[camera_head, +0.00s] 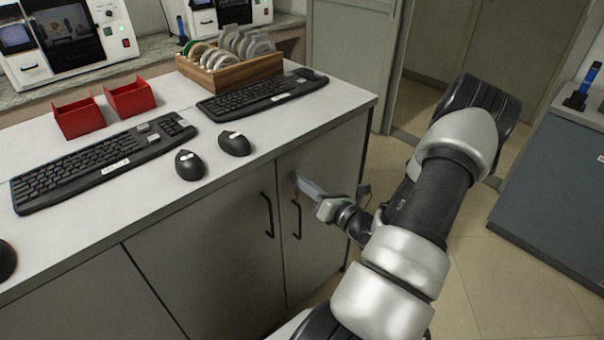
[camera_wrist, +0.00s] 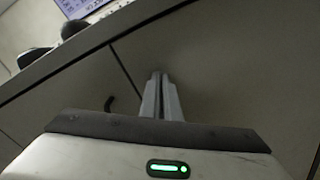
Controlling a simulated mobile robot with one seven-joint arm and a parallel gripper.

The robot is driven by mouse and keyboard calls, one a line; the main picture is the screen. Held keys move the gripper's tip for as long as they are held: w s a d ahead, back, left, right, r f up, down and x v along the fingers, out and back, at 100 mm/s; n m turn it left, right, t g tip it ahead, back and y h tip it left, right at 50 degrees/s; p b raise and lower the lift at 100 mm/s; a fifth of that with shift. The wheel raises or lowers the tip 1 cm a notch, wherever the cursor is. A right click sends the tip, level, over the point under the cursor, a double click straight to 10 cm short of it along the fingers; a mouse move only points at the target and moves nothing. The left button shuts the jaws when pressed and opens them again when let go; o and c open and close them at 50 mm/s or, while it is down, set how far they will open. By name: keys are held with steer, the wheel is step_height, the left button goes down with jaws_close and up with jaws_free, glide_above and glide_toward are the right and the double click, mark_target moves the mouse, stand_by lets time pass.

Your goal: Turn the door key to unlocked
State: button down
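My gripper (camera_head: 299,178) reaches to the front of a grey cabinet (camera_head: 225,250), with its fingertips at or very near a door's upper part, beside a dark handle (camera_head: 297,218). In the wrist view, the two pale fingers (camera_wrist: 160,78) are close together and point at the cabinet front. I cannot make out the door key or its lock in either view. The fingers may hide them, and I cannot tell whether anything thin is between the fingertips.
The white countertop (camera_head: 320,100) overhangs the door above my gripper. It carries keyboards (camera_head: 262,93), mice (camera_head: 234,143), red bins (camera_head: 130,97) and a wooden rack (camera_head: 230,68). Another door handle (camera_head: 268,214) is left of my gripper. Tiled floor (camera_head: 510,270) is open at right.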

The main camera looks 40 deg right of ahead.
steer(key=m+p, duration=0.6)
steer(key=m, duration=0.5)
steer(key=shift+f+p, duration=0.15)
steer(key=shift+p, duration=0.25)
steer(key=shift+m, duration=0.4)
steer(key=c, duration=2)
jaws_free()
steer(key=s+d, duration=0.1)
steer(key=s, duration=1.6)
steer(key=shift+s+d+b, duration=0.2)
steer(key=shift+d+b, duration=0.05)
steer(key=shift+b, duration=0.15)
